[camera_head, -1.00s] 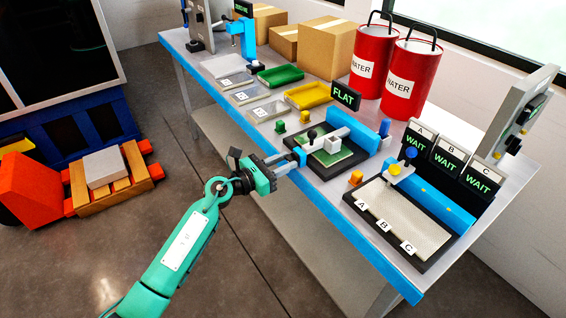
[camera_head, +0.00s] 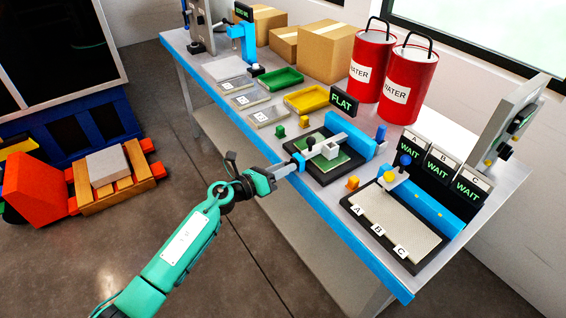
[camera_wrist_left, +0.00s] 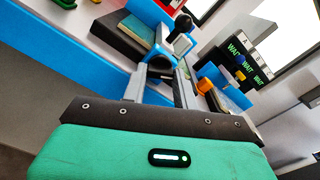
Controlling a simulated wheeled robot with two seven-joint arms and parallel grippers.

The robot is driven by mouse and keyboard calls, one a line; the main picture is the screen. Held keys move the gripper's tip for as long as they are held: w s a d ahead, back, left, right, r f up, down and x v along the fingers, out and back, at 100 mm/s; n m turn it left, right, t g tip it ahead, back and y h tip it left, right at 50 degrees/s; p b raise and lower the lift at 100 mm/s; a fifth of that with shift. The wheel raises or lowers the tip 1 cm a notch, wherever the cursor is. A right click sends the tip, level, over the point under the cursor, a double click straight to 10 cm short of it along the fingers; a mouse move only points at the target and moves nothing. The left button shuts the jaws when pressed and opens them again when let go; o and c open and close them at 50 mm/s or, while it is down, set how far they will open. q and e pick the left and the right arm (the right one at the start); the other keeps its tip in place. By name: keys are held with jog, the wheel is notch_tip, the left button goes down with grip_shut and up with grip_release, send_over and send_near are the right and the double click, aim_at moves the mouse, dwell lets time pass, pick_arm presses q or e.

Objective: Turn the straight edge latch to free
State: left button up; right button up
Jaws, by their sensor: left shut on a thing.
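The blue latch (camera_head: 299,161) sits at the front left edge of the dark station with the green board (camera_head: 326,163). My left gripper (camera_head: 292,166) reaches it from the left, fingers shut on it. In the left wrist view the latch (camera_wrist_left: 160,65) shows between my two grey fingers (camera_wrist_left: 160,88); the fingers and the gripper body hide part of it. A black ball knob (camera_head: 310,141) stands just behind the latch, and a pale bar with a block (camera_head: 330,150) lies over the board. My right gripper is out of view.
A sign reading FLAT (camera_head: 342,102) stands behind the station. A small orange block (camera_head: 352,183) and a tray marked A, B, C (camera_head: 405,262) lie to the right. A green block (camera_head: 281,132) and yellow tray (camera_head: 307,99) lie beyond.

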pick_arm(q)
jog(key=shift+n+p, duration=3.75)
jog(key=shift+n, duration=2.25)
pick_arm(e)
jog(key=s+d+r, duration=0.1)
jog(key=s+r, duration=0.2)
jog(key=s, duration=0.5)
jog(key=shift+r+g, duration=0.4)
pick_arm(q)
jog(key=o, duration=1)
